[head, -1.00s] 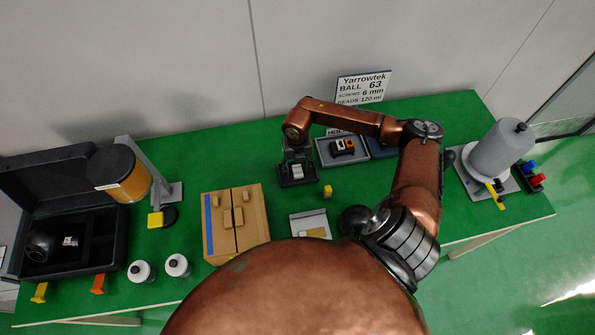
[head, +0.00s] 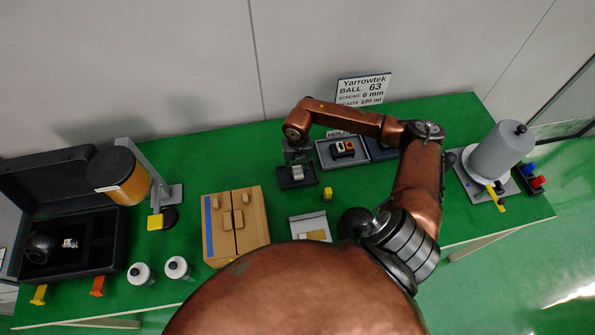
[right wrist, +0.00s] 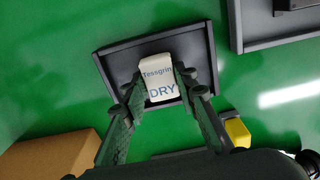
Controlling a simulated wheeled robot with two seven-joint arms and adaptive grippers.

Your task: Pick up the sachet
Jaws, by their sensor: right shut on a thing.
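The sachet (right wrist: 158,78) is a small white packet printed "Tessgrin DRY" in the right wrist view. It is over a shallow dark tray (right wrist: 120,68); I cannot tell whether it touches the tray floor. My right gripper (right wrist: 160,84) has a finger on each side of the sachet and is shut on it. In the head view the sachet (head: 298,172) shows as a small pale block below my right gripper (head: 298,161), above the dark tray (head: 312,178). My left gripper is not in view.
A yellow block (head: 327,193) lies just right of and in front of the tray. A grey tray (head: 327,157) with small parts is to the right. Wooden boards (head: 250,228) are at the front left. A sign (head: 362,89) stands behind. Green table is bare left of the tray.

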